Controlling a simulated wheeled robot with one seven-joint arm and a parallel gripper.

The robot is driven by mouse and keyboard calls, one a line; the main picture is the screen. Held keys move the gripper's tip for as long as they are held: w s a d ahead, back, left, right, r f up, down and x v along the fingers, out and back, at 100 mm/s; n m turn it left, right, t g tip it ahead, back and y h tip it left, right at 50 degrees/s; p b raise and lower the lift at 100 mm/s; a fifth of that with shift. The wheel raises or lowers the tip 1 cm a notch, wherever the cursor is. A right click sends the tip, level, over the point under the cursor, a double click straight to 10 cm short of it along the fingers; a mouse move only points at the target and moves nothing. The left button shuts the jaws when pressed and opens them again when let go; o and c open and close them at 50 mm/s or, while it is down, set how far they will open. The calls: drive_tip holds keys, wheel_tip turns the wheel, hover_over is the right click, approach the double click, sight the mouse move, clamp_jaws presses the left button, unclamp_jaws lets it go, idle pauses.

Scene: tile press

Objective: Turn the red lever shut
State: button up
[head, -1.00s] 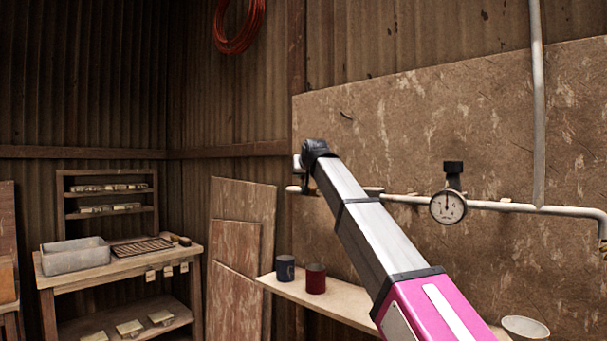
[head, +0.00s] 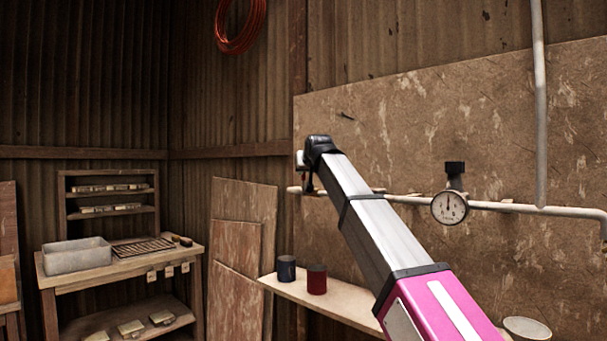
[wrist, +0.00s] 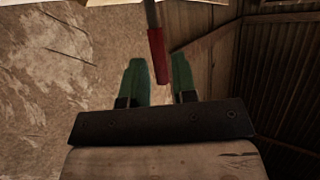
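The red lever (wrist: 158,56) shows in the wrist view as a red sleeve on a thin grey bar coming down from the top edge. My gripper (wrist: 160,64) is open, with its two green fingers apart. In the head view my wrist is at the left end of the wall pipe (head: 490,206), and the lever is mostly hidden there.
A round gauge (head: 449,208) sits on the pipe, right of my arm. Below are a shelf (head: 345,306) with a blue mug (head: 286,268) and a red mug (head: 317,279), and a bowl (head: 527,328). A workbench (head: 120,268) with a grey bin (head: 76,255) stands at left.

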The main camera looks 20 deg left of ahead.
drive_tip(key=v, duration=0.7)
drive_tip(key=shift+s, duration=0.15)
drive_tip(key=shift+d+r, duration=0.1)
